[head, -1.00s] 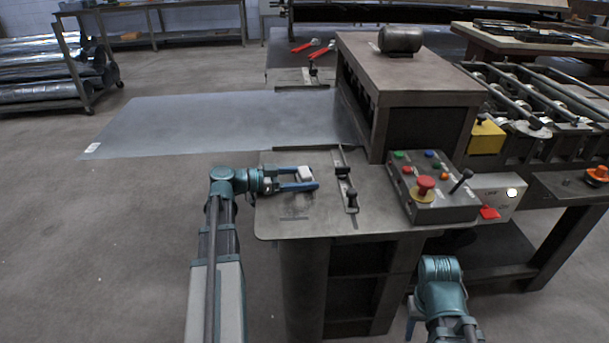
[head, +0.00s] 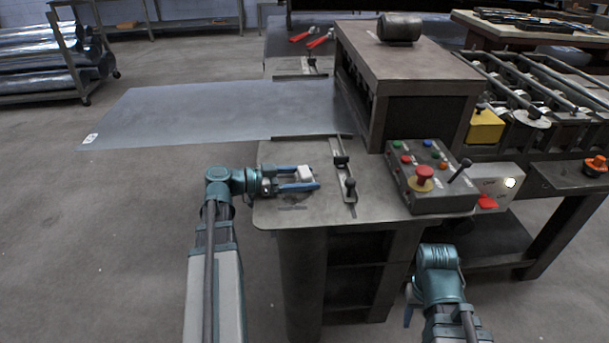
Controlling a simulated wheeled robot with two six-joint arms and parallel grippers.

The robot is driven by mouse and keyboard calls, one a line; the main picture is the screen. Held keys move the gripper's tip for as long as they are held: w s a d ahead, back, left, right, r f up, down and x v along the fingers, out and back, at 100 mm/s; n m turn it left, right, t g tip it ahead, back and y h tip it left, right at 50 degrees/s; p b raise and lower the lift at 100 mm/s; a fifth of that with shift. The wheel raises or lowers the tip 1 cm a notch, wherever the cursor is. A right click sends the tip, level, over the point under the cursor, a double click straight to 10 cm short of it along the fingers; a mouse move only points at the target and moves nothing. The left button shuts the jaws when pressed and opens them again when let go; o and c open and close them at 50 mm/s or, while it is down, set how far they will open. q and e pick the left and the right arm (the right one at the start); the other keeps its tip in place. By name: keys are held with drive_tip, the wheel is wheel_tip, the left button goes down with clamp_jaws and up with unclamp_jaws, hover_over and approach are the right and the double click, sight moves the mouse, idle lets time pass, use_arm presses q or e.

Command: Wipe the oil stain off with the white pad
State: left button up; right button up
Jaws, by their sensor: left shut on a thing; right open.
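The white pad (head: 305,174) is a small pale block between the blue fingertips of my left gripper (head: 304,181). My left gripper is shut on it, over the left part of the grey metal table top (head: 285,156). I cannot tell whether the pad touches the surface. A faint dark mark (head: 292,207), perhaps the oil stain, shows on the table top just in front of the gripper. My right gripper (head: 408,315) is low, in front of and below the table, mostly hidden by its own arm, and holds nothing that I can see.
A sliding guide with black knobs (head: 345,180) stands right of the pad. A control box (head: 430,178) with a red button and lever is further right. A brown machine housing (head: 408,65) rises behind. A large metal sheet (head: 210,113) extends left behind the table.

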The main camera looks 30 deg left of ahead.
sight(307, 197)
use_arm(q)
drive_tip(key=shift+s+d+r, duration=0.1)
drive_tip(key=shift+s+d, duration=0.25)
drive_tip(key=shift+s, duration=0.2)
drive_tip(key=shift+s+d, duration=0.35)
drive_tip(key=shift+s, duration=0.2)
drive_tip(key=shift+s+d, duration=0.45)
drive_tip(key=shift+s, duration=0.3)
drive_tip(key=shift+s+d, duration=0.45)
drive_tip(key=shift+s, duration=0.25)
